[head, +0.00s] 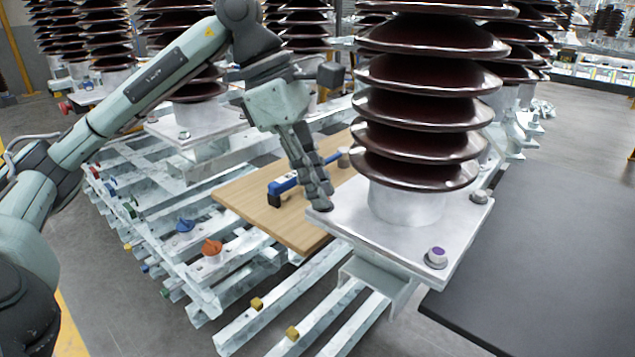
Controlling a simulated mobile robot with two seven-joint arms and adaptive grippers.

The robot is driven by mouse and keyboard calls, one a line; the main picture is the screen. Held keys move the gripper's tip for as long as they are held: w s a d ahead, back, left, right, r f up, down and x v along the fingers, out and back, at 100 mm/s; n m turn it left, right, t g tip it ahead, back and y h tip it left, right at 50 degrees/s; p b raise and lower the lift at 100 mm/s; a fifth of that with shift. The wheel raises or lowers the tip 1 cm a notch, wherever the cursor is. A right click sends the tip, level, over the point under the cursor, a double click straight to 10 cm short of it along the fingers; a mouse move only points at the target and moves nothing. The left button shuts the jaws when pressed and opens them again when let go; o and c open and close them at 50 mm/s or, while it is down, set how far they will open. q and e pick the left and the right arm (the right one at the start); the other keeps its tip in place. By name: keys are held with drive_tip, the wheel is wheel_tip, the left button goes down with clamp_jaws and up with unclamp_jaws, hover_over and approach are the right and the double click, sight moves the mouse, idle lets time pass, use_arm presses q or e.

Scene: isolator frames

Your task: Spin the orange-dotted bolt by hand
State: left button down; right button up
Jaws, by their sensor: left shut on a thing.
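A large dark-brown ribbed insulator (425,110) stands on a pale square metal base plate (375,228) with bolts at its corners. My left gripper (322,204) points down at the plate's left corner. Its fingers are shut on the bolt there, and they hide the bolt and any dot on it. No orange dot shows on a bolt in view. My right gripper is not in view.
A blue and black tool (284,184) lies on a wooden board (255,212) left of my gripper. An orange knob (212,247) and a blue knob (185,225) sit on the pale frame rails. A dark, bare tabletop (545,250) is at right. More insulators stand behind.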

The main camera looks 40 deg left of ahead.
use_arm(q)
drive_tip(key=c, duration=1.4)
unclamp_jaws()
drive_tip(key=v, duration=1.2)
drive_tip(key=shift+a, duration=0.1)
